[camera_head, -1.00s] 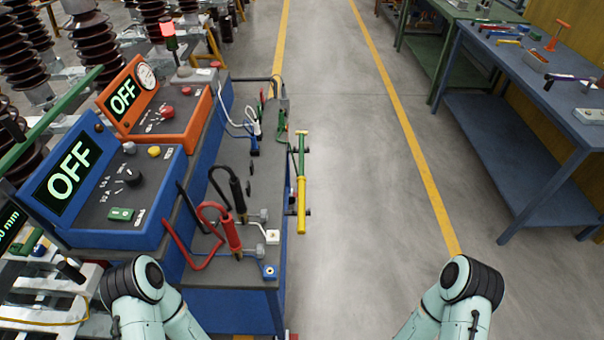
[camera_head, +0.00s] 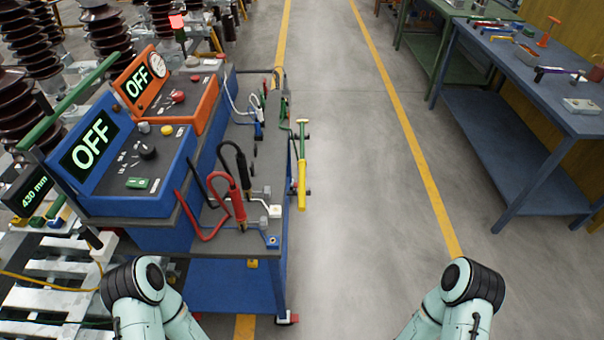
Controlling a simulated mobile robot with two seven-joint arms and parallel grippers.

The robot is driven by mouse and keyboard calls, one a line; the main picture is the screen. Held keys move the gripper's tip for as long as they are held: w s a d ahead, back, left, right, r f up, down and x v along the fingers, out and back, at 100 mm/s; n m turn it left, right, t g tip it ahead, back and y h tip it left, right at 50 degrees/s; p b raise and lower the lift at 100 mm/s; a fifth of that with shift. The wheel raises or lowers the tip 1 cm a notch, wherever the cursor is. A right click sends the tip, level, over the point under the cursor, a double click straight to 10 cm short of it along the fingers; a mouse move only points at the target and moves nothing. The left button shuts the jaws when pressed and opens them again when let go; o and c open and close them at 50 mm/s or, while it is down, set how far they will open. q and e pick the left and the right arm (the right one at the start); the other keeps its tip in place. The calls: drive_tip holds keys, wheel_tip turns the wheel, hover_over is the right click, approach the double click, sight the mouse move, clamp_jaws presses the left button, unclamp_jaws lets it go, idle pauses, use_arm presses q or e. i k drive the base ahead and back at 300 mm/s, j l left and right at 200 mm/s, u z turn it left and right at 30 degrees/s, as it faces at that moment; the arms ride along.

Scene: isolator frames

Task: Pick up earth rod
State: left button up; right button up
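The earth rod appears to be the slim rod (camera_head: 302,185) with a yellow lower part and a green upper part. It hangs upright along the right side of the blue cart (camera_head: 230,285), in the middle of the view. Both of my arms show only as pale green links at the bottom left and bottom right. Neither gripper is in view, and neither visible arm part touches the rod.
A blue test unit (camera_head: 125,175) and an orange one (camera_head: 180,95), both reading OFF, stand on the cart. Red and black clamps with cables (camera_head: 238,200) lie there too. A blue workbench (camera_head: 520,75) stands right. The floor between is clear.

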sight(301, 164)
drive_tip(key=k+u, duration=0.15)
drive_tip(key=u, duration=0.35)
drive_tip(key=k+j+u, duration=0.1)
drive_tip(key=u, duration=0.4)
drive_tip(key=l+u, duration=0.25)
drive_tip(key=u, duration=0.2)
drive_tip(key=l+u, duration=0.3)
drive_tip(key=u, duration=0.2)
drive_tip(key=l, duration=1.1)
drive_tip(key=i+l, duration=0.1)
drive_tip(key=l, duration=1)
drive_tip(key=i+l, duration=0.1)
drive_tip(key=l, duration=1)
